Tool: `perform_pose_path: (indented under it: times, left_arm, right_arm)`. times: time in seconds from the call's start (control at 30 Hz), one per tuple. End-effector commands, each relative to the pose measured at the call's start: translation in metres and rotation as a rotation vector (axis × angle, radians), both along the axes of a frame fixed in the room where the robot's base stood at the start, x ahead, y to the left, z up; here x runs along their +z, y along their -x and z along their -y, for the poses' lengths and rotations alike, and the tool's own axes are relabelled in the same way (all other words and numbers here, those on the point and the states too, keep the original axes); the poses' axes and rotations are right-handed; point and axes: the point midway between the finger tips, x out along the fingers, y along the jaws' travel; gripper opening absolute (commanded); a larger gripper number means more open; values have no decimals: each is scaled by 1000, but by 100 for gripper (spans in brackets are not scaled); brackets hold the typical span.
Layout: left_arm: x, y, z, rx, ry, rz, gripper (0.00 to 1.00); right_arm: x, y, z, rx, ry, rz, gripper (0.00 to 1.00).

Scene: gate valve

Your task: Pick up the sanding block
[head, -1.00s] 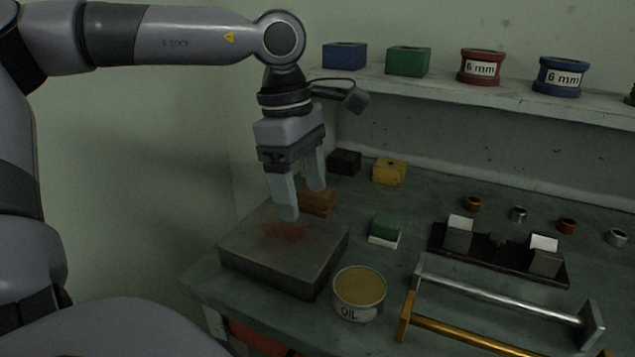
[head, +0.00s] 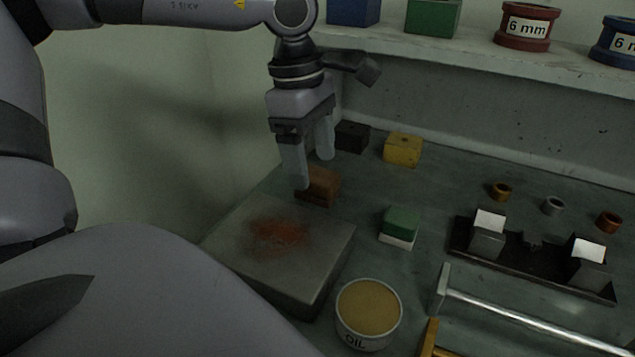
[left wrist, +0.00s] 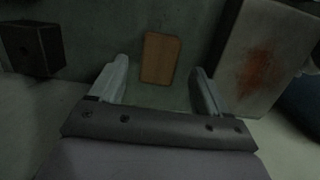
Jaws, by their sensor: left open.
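A brown block (head: 320,186), which looks like the sanding block, lies on the bench just behind the rust-stained metal plate (head: 250,248). My left gripper (head: 314,172) points down over the block, open and empty, with one finger partly in front of it. In the left wrist view the brown block (left wrist: 160,58) lies centred between the spread fingers of the gripper (left wrist: 160,66), just beyond the tips. I cannot tell the exact height of the tips above the bench. My right gripper is not in view.
A black block (head: 352,136) and a yellow block (head: 403,150) stand behind. A green-and-white block (head: 400,226) and an oil tin (head: 368,312) stand to the right. A dark fixture (head: 530,262) lies farther right. A shelf (head: 470,45) runs along the back wall.

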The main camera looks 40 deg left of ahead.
Motion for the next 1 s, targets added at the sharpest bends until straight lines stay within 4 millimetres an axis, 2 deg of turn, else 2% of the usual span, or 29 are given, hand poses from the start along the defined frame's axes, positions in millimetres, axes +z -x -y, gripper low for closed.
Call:
perform_pose_path:
  times: [0.23, 0.53, 0.57, 0.7, 0.73, 1.0]
  left_arm:
    - [-33, -3, 7, 0, -1, -3, 77]
    - [-37, -4, 8, 0, -1, 1, 77]
    - [-37, -4, 8, 0, -1, 0, 70]
    - [-37, -4, 8, 0, -1, 0, 24]
    - [-37, -4, 8, 0, -1, 0, 20]
    - [-36, -4, 8, 0, 0, 1, 20]
  right_arm:
    - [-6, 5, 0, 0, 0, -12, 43]
    - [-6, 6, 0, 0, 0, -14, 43]
    - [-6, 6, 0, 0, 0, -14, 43]
    - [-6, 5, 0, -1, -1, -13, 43]
    - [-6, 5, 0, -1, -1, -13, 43]
    - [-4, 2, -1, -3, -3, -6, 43]
